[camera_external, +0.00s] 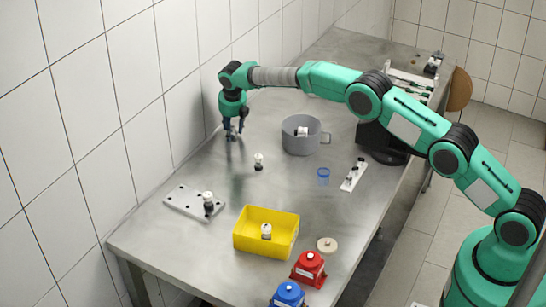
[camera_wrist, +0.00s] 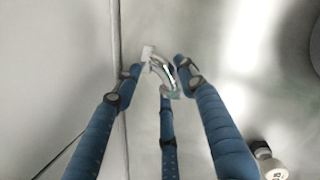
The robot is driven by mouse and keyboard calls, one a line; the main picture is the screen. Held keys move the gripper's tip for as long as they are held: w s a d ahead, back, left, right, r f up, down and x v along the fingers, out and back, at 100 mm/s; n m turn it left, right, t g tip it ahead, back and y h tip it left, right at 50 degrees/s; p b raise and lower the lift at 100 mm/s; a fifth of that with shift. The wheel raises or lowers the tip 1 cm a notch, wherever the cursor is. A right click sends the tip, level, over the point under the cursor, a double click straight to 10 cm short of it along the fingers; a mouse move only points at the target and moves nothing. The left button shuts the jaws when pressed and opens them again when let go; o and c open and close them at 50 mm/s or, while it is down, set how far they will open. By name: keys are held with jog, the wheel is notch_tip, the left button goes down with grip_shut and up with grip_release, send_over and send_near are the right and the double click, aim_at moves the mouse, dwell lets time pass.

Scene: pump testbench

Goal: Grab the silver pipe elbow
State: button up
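The silver pipe elbow (camera_wrist: 168,80) is in the wrist view, a small curved metal piece between my fingertips. In the external view it is a small light spot (camera_external: 231,131) at the tips of my gripper, partly hidden by the fingers. My gripper (camera_wrist: 160,76) has three blue fingers pointing down around the elbow. It also shows in the external view (camera_external: 234,130), low over the table near the tiled wall. The fingers look spread, and I see no clear grip. Whether any fingertip touches the elbow is hard to tell.
A grey pot (camera_external: 301,145) stands right of my gripper on the metal table (camera_external: 170,235). A small white-topped part (camera_external: 258,162) stands in front. The wall is close on the left.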

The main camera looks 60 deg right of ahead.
jog(key=c, duration=0.6)
jog(key=shift+r, duration=0.15)
jog(key=shift+r+p, duration=0.55)
jog(key=shift+r, duration=1.05)
jog(key=shift+s+r, duration=0.15)
jog(key=shift+s+a+r+p, duration=0.25)
jog(key=shift+s+a, duration=0.25)
jog(key=shift+s, duration=2.05)
jog(key=shift+s+a+r+p, duration=0.2)
jog(key=shift+s+a, duration=0.25)
jog(key=shift+s, duration=2.15)
jog(key=shift+s+a+r+p, duration=0.15)
jog(key=shift+s+a+p, duration=0.25)
jog(key=shift+s, duration=2.15)
jog(key=shift+a, duration=0.1)
